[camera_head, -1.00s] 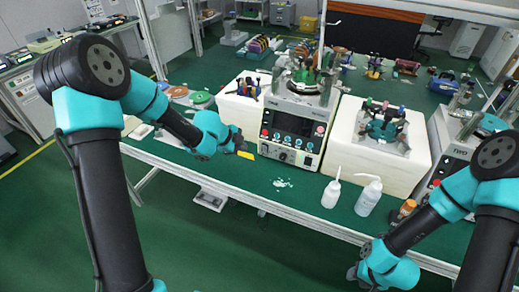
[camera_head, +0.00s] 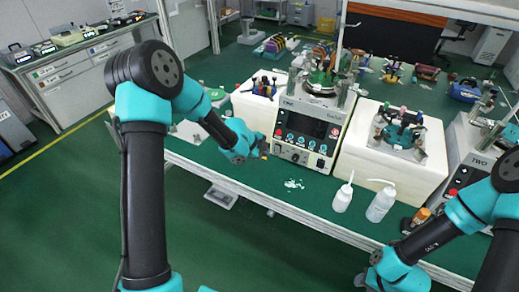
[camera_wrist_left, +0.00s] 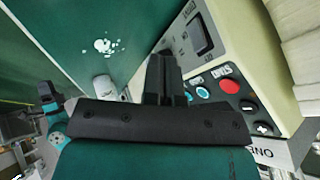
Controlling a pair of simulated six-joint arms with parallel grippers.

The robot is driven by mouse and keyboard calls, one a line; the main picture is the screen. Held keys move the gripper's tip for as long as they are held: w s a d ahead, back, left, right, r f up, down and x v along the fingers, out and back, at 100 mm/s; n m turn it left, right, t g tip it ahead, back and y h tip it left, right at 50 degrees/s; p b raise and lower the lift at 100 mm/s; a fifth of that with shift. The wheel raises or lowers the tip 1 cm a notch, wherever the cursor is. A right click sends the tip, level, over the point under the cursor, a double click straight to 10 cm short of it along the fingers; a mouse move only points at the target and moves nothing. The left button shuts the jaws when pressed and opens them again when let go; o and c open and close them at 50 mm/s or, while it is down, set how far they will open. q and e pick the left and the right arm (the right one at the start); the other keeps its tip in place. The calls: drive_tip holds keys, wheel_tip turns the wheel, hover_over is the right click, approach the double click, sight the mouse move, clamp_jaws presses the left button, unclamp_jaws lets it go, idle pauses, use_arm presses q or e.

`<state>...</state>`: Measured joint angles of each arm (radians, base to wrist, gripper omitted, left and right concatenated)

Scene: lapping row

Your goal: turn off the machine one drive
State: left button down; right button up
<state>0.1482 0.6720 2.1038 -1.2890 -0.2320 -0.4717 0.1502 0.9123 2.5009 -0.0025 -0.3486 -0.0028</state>
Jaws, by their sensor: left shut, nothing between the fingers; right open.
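Machine one (camera_head: 305,130) is a cream lapping machine standing on the green bench, with a dark screen, a row of buttons and a lower control strip on its front. My left gripper (camera_head: 264,150) is shut and empty, just left of the machine's lower front. In the left wrist view its closed fingers (camera_wrist_left: 163,75) lie before the panel, which shows a red button (camera_wrist_left: 229,86), blue buttons (camera_wrist_left: 203,92) and a black switch or socket (camera_wrist_left: 197,37). I cannot tell whether the fingertips touch the panel. My right gripper (camera_head: 370,281) is open, low in front of the bench, its fingers hardly visible.
Two white bottles (camera_head: 343,195) (camera_head: 381,203) and an orange-topped brown bottle (camera_head: 418,217) stand near the bench's front edge. White scraps (camera_head: 294,184) lie before machine one. A white block (camera_head: 395,150) with a fixture stands right of it, machine two (camera_head: 470,160) beyond.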

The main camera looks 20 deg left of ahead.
sight(277, 149)
use_arm(q)
drive_tip(key=x, duration=0.3)
drive_tip(key=shift+w+d+f, duration=0.15)
drive_tip(key=shift+f, duration=0.1)
drive_tip(key=shift+w+d+r, duration=0.1)
drive_tip(key=shift+w+r, duration=0.1)
drive_tip(key=shift+w, duration=0.75)
drive_tip(key=shift+w+d+r, duration=0.1)
drive_tip(key=shift+w+r, duration=0.05)
drive_tip(key=shift+w, duration=0.8)
drive_tip(key=shift+a, duration=0.1)
